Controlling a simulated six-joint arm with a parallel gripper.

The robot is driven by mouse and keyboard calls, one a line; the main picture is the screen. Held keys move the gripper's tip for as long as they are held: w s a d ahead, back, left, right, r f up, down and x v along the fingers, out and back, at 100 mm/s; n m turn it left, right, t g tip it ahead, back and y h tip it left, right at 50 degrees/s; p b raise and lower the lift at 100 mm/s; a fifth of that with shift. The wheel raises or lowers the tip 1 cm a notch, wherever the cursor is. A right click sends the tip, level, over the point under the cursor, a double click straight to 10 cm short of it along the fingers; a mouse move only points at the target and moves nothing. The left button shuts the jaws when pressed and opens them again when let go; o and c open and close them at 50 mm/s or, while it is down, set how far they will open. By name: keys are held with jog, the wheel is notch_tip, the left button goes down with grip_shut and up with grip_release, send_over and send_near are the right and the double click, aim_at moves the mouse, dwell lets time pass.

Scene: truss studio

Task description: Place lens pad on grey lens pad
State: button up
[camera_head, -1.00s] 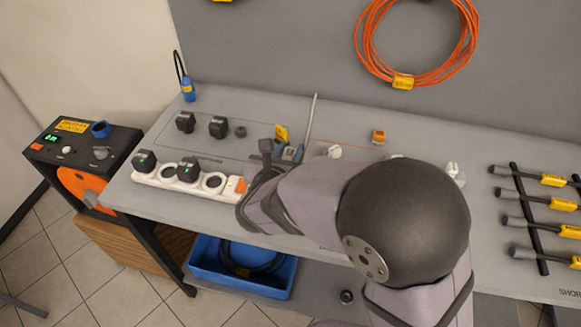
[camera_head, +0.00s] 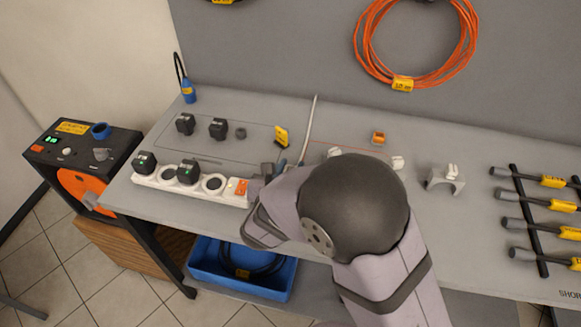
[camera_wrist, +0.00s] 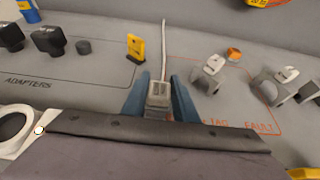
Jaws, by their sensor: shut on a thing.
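In the wrist view my gripper (camera_wrist: 159,84) has its two blue fingers on either side of a small grey connector (camera_wrist: 158,93) and is shut on it. A pale cable (camera_wrist: 163,45) runs from beyond the connector to the back. In the head view my arm hides most of the gripper, near the right end of the white power strip (camera_head: 221,193). I cannot identify a lens pad or grey lens pad. A small dark grey cylinder (camera_head: 240,132) stands right of two black adapters (camera_head: 218,128); it also shows in the wrist view (camera_wrist: 83,46).
A yellow tag (camera_head: 282,136) stands close behind the gripper. An orange block (camera_head: 378,137) and a grey bracket (camera_head: 446,178) are to the right. Rods with yellow labels (camera_head: 541,202) lie far right. A blue bin (camera_head: 205,275) is below the table. The bench right of the bracket is partly clear.

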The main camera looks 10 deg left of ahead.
jog(key=shift+f, duration=0.2)
jog(key=o, duration=1)
jog(key=shift+o, duration=0.2)
jog(key=shift+r, duration=0.2)
jog(key=shift+s+r, duration=0.1)
jog(key=v, duration=1.1)
jog(key=shift+s+r+b, duration=0.2)
jog(key=shift+s+b, duration=0.15)
jog(key=shift+b, duration=0.05)
